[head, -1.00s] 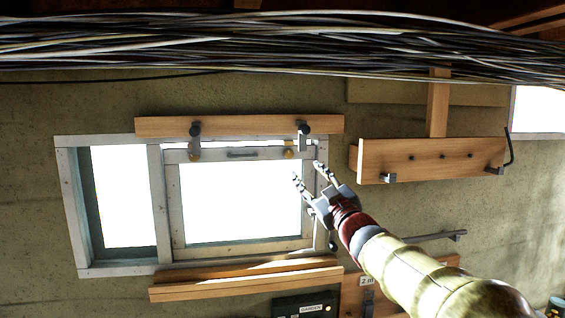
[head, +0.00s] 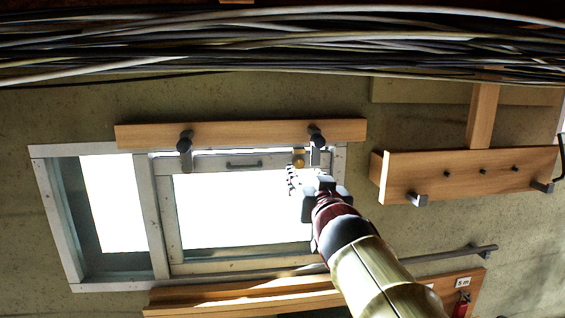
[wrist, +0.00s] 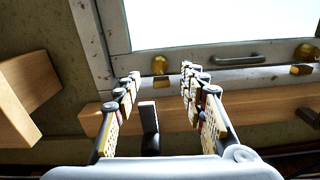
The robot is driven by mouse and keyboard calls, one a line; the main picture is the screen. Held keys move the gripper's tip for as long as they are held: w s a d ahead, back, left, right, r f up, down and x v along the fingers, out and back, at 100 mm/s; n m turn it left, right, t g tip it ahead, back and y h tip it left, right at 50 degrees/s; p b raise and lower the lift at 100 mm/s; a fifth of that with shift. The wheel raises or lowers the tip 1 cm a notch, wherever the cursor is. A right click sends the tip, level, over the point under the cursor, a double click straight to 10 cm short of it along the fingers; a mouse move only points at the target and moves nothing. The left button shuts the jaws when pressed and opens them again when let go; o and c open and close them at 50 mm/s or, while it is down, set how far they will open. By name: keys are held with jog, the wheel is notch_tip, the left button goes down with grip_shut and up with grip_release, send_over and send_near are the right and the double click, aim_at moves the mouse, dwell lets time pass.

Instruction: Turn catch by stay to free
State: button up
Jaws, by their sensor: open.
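A hinged window has a pale frame (head: 160,215) and a grey handle (head: 244,164). Two dark catches with grey tongues hang from the wooden rail above it, a left one (head: 185,143) and a right one (head: 316,138). My gripper (head: 295,181) is open just below the right catch. In the wrist view, that catch's dark post (wrist: 150,125) stands between my spread fingers (wrist: 160,95), apparently apart from both. Contact is not clear. A brass knob (wrist: 160,65) is just beyond the fingertips. I cannot tell which part is the stay.
A wooden board with hooks (head: 470,174) stands to the right of the window. A thick cable bundle (head: 280,45) runs across above. A metal bar (head: 440,255) and a wooden ledge (head: 240,298) lie below. The wall between window and board is clear.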

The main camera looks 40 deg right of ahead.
aim_at(300, 166)
jog(key=b+x, duration=0.1)
jog(key=x, duration=0.6)
jog(key=shift+c, duration=0.4)
grip_shut()
